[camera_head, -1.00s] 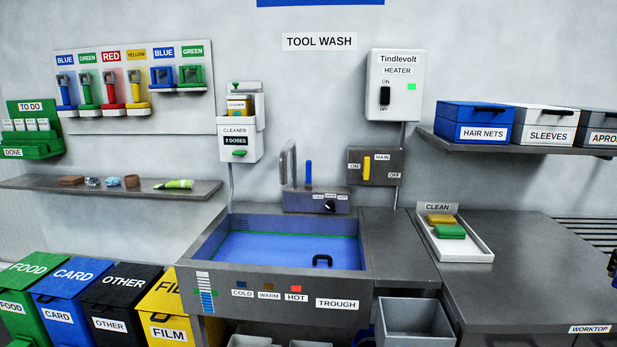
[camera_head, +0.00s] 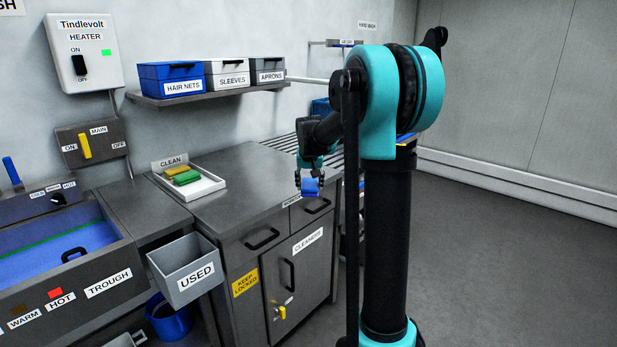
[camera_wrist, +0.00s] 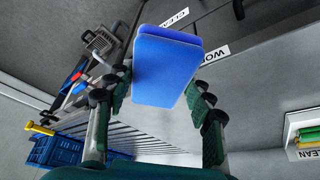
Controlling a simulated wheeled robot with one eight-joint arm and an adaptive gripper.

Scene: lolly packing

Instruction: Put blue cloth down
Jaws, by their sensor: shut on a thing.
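My gripper (camera_head: 309,178) is shut on a blue cloth (camera_head: 312,188), a small folded block, near the front edge of the worktop (camera_head: 245,190) in the head view. In the wrist view the blue cloth (camera_wrist: 165,70) sits between the two dark green finger pads of my gripper (camera_wrist: 160,92). A white tray (camera_head: 213,187) labelled CLEAN stands on the worktop's left part, with a yellow cloth (camera_head: 176,169) and a green cloth (camera_head: 187,178) in it. A grey bin (camera_head: 185,279) labelled USED hangs left of the worktop cabinet.
The worktop between the tray and my gripper is bare. A shelf (camera_head: 215,94) with labelled boxes is on the wall above. The trough (camera_head: 80,240) with blue water is at left. A blue crate (camera_wrist: 53,150) and slatted rack (camera_wrist: 120,140) show in the wrist view.

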